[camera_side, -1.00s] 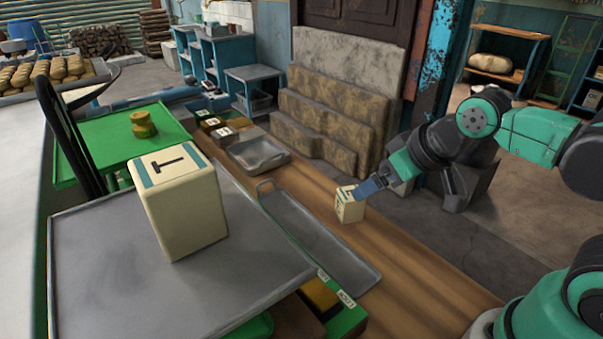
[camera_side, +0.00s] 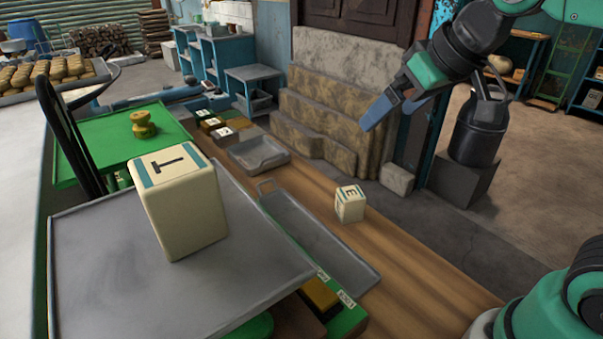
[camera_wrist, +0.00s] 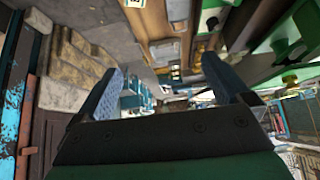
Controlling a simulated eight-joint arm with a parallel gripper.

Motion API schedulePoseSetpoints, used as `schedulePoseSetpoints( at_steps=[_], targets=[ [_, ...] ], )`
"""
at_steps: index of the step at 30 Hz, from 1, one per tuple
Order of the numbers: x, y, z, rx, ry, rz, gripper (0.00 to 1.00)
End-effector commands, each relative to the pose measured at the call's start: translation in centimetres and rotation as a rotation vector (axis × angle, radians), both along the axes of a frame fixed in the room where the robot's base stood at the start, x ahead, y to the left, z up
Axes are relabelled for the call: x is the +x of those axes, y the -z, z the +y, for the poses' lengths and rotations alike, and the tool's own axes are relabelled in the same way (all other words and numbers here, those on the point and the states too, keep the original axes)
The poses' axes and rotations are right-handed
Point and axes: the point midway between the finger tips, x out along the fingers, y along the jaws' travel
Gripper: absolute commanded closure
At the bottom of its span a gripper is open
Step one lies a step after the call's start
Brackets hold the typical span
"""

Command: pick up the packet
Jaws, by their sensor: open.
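A small cream packet (camera_side: 350,204) with a dark letter and a green band on top stands upright on the wooden bench, right of a long metal tray. My gripper (camera_side: 376,112) is in the air above and beyond it, well apart from it. The wrist view shows the two blue fingers of my gripper (camera_wrist: 162,82) spread wide with nothing between them. A much larger cream block (camera_side: 180,205) marked T stands on a grey metal plate at the left.
The long metal tray (camera_side: 345,262) and a smaller pan (camera_side: 258,153) lie on the wooden bench (camera_side: 420,270). A yellow knob-like piece (camera_side: 143,124) stands on a green plate (camera_side: 95,150). A stepped stone block (camera_side: 335,120) rises behind the bench. A black canister (camera_side: 478,128) stands beyond at right.

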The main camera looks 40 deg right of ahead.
Motion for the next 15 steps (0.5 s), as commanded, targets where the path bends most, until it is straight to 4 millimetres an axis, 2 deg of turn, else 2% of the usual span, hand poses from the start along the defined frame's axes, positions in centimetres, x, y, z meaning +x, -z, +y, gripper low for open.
schedulePoseSetpoints(
  at_steps=[3,11,12,15],
  targets=[
    [0.0,-3.2,0.0,0.000,0.000,0.000,0.04],
    [0.0,-8.8,0.0,0.000,0.000,0.000,0.04],
    [0.1,-9.3,0.2,0.015,0.007,0.002,0.04],
    [0.6,-8.2,2.6,0.216,0.100,0.046,0.04]
  ],
)
